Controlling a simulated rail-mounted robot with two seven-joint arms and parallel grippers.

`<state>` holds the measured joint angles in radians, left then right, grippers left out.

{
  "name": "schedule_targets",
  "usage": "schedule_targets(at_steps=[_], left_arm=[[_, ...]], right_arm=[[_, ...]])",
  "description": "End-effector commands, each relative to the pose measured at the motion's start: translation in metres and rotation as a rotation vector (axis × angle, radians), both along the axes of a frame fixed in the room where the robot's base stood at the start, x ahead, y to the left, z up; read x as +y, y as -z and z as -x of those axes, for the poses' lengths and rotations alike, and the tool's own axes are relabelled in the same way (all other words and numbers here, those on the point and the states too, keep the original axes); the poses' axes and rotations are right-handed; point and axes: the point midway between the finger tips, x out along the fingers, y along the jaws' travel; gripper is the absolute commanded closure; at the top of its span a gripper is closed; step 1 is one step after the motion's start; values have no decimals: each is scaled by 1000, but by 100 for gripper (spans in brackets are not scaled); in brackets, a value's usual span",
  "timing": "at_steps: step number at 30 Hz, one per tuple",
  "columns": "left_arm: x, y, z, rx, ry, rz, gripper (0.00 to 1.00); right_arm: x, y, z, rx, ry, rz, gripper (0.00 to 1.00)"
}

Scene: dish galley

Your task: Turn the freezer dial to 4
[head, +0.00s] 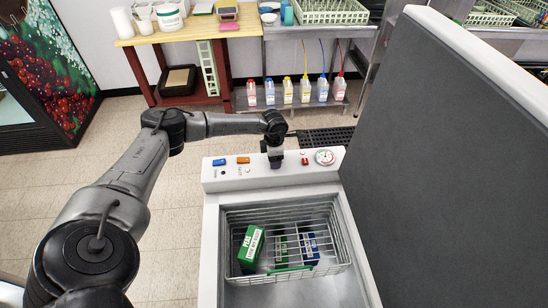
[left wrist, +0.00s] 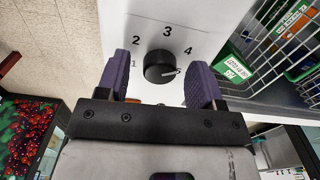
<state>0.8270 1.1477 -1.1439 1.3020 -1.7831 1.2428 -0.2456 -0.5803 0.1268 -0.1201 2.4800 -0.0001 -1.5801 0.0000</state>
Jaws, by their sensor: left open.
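The freezer dial (left wrist: 158,67) is a round black knob on a white panel, in the left wrist view. The numbers 1 to 4 arc around it, and a partly covered 5 seems to sit at its right edge. Its pale pointer mark points right, toward the 5. My left gripper (left wrist: 160,76) is open, with its purple fingers on either side of the knob and gaps showing between. In the head view, my left gripper (head: 275,161) is over the freezer's control panel (head: 228,179) and hides the dial. My right gripper is in neither view.
The panel also has a blue switch (head: 219,162), an orange switch (head: 243,160), a red switch (head: 304,159) and a round gauge (head: 325,157). A wire basket (head: 342,262) with boxes hangs in the freezer. The raised dark lid (head: 450,150) stands at right.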

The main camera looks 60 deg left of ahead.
Motion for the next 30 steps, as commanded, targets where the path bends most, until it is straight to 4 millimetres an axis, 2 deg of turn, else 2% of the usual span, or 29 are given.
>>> schedule_targets(at_steps=[5, 8, 21, 30], left_arm=[[0, -8, 0, -2, 0, 0, 39], [1, -22, 0, -2, -1, 0, 39], [0, -105, -1, -4, 0, -1, 39], [0, -134, 0, -1, 0, 0, 39]], right_arm=[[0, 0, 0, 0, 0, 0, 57], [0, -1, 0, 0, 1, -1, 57], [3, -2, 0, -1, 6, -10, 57], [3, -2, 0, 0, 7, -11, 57]])
